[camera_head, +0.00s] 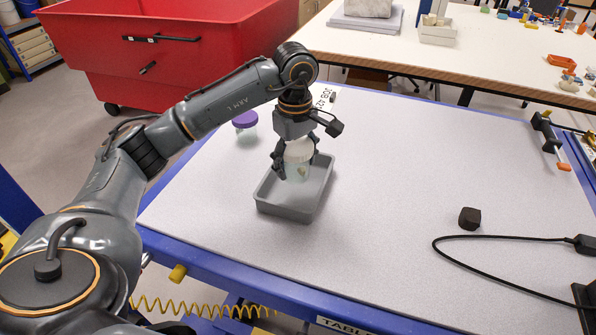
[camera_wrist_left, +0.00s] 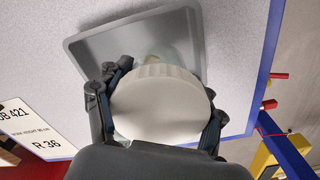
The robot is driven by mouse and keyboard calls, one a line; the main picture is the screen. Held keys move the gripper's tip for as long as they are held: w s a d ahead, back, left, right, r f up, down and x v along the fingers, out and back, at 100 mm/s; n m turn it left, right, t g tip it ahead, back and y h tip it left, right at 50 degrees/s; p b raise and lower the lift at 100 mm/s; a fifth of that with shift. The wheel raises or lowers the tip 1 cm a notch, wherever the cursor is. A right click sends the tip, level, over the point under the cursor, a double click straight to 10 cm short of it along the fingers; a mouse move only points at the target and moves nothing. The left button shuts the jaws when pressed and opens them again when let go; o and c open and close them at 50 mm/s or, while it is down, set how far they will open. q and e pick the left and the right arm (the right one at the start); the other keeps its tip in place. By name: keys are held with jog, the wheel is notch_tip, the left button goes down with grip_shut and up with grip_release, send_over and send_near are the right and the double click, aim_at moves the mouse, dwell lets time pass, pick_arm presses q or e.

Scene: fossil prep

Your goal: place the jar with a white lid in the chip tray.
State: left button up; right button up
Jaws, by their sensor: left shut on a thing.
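The jar with a white lid (camera_head: 299,151) is held upright by my left gripper (camera_head: 296,152), whose fingers are closed on its sides. The jar is clear, and its lower part shows over the grey chip tray (camera_head: 285,208) on the table. I cannot tell whether the jar's base touches the tray floor. In the left wrist view the white lid (camera_wrist_left: 162,102) fills the middle between the two fingers, with the tray (camera_wrist_left: 133,33) behind it. The jar's body is mostly hidden there. My right gripper is not in view.
A jar with a purple lid (camera_head: 245,119) stands left of the tray. A dark block (camera_head: 469,218) and a black cable (camera_head: 480,238) lie on the right of the table (camera_head: 400,165). A red bin (camera_head: 170,45) stands behind. The table's middle right is free.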

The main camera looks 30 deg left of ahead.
pick_arm(q)
jog(key=w+f, duration=0.1)
jog(key=w+a+f, duration=0.1)
jog(key=f, duration=0.1)
jog(key=w+f+p, duration=0.1)
jog(key=shift+a+f, duration=0.3)
jog(key=shift+a, duration=0.1)
notch_tip(320, 180, down, 3)
jog(key=shift+w+r+p, duration=0.1)
jog(key=shift+p, duration=0.8)
jog(key=shift+f+b, duration=0.3)
jog(key=shift+f, duration=0.1)
jog(key=o, duration=1.2)
jog(key=shift+o, duration=0.2)
